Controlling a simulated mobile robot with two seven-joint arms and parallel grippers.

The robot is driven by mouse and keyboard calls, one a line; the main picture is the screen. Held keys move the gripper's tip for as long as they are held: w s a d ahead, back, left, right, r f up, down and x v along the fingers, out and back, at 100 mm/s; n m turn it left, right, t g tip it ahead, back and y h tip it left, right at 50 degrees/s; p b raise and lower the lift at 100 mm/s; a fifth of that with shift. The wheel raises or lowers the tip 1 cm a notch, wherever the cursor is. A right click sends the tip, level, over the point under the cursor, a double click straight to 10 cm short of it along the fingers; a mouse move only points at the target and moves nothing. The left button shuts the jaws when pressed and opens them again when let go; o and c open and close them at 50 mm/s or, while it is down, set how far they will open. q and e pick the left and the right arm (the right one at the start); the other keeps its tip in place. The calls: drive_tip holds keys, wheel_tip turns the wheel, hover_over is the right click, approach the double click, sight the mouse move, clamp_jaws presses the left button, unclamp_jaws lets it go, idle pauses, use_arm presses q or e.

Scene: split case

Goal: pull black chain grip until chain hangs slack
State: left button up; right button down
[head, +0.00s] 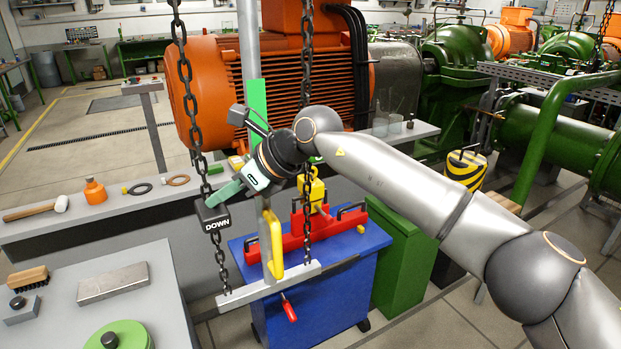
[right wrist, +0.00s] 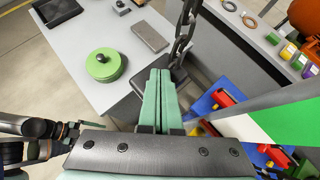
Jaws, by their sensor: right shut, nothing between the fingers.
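The black chain grip (head: 212,216), a block marked DOWN, sits on the left dark chain (head: 188,90) in the head view. The chain runs from the top edge through the grip and on down to a grey bar (head: 268,288). A second chain (head: 307,60) hangs to its right, passing a yellow block (head: 312,190). My right gripper (head: 222,194) is shut and empty, its fingertips close to the top of the grip. In the right wrist view, its closed teal fingers (right wrist: 158,98) partly cover the dark grip; I cannot tell whether they touch. Part of my left gripper (right wrist: 68,130) shows at lower left, its jaws unclear.
A red beam (head: 330,228) lies on a blue cabinet (head: 322,300) behind the chains. A grey table (head: 60,310) with a green disc (head: 120,335) is at front left. An orange motor (head: 235,85) stands behind.

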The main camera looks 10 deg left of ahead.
drive_tip(key=shift+f+b, duration=0.4)
drive_tip(key=shift+f, duration=0.5)
wheel_tip(320, 180, up, 10)
drive_tip(key=p, duration=0.7)
drive_tip(key=shift+r+p, duration=0.2)
drive_tip(key=shift+p, duration=0.15)
wheel_tip(320, 180, up, 7)
drive_tip(key=p, duration=0.1)
hover_over(223, 208)
idle(0.4)
